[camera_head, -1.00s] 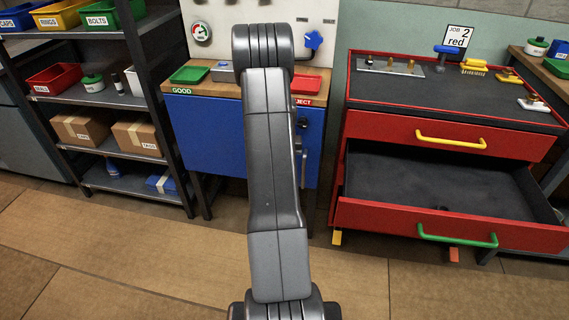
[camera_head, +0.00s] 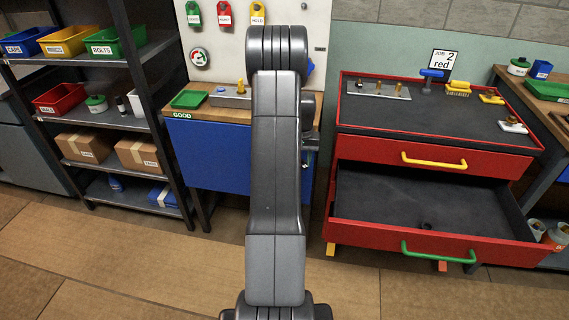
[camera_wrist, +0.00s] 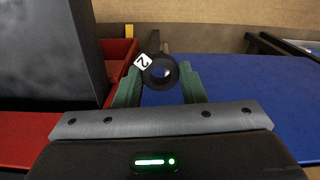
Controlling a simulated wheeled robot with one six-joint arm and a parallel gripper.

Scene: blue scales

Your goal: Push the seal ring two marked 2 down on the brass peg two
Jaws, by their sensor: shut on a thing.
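My gripper (camera_wrist: 160,82) is shut on a black seal ring (camera_wrist: 160,72) with a white tag marked 2, seen in the wrist view. In the head view my arm hides the gripper and ring. Several brass pegs, one of them here (camera_head: 379,87), stand on a grey plate (camera_head: 397,95) on the red cabinet. Another brass peg (camera_head: 241,87) stands on a grey block (camera_head: 228,99) on the blue bench. I cannot read which is peg two.
The red cabinet's lower drawer (camera_head: 385,238) is pulled out, with a small dark object (camera_head: 426,225) inside. A green tray (camera_head: 188,99) is on the bench. A shelf rack (camera_head: 125,125) stands left. Floor in front is open.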

